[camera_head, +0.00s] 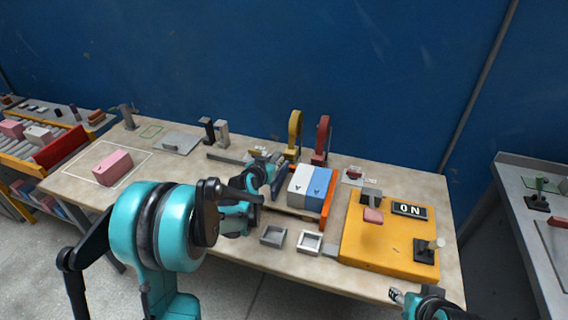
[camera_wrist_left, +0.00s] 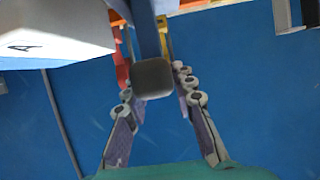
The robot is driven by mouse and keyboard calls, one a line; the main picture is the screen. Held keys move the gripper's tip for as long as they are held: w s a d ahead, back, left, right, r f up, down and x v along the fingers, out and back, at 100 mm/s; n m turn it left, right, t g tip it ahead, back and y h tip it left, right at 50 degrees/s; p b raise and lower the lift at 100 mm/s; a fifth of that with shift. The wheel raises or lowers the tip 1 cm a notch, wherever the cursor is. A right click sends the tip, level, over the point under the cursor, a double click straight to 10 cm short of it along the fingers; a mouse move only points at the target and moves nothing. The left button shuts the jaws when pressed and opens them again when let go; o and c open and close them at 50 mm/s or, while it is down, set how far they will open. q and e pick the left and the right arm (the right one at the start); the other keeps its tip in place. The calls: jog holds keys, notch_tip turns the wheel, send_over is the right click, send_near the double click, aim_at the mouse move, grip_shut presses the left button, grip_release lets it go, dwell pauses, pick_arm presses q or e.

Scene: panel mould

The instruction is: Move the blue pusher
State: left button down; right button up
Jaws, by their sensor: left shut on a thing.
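The blue pusher (camera_wrist_left: 149,38) shows in the left wrist view as a blue bar with a dark grey square end, between my left gripper's two fingers. My left gripper (camera_head: 268,168) is shut on it, left of the white block (camera_head: 301,184) and the blue block (camera_head: 319,186). In the head view my gripper and arm hide most of the pusher. In the left wrist view the left gripper (camera_wrist_left: 155,95) has a finger on each side of the bar. My right gripper (camera_head: 405,297) shows only in part at the bottom edge; its jaws are unclear.
An orange panel (camera_head: 375,250) with an ON sign, a button and a lever stands at the right. Two small square frames (camera_head: 273,236) lie in front. A yellow handle (camera_head: 295,130) and a red handle (camera_head: 322,137) rise behind. A pink block (camera_head: 113,168) lies left.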

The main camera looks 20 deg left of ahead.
pick_arm(q)
jog(key=a, duration=2.1)
jog(key=shift+w, duration=0.35)
jog(key=shift+a, duration=0.15)
jog(key=c, duration=1.2)
grip_release()
jog(key=shift+a, duration=0.15)
jog(key=v, duration=1.2)
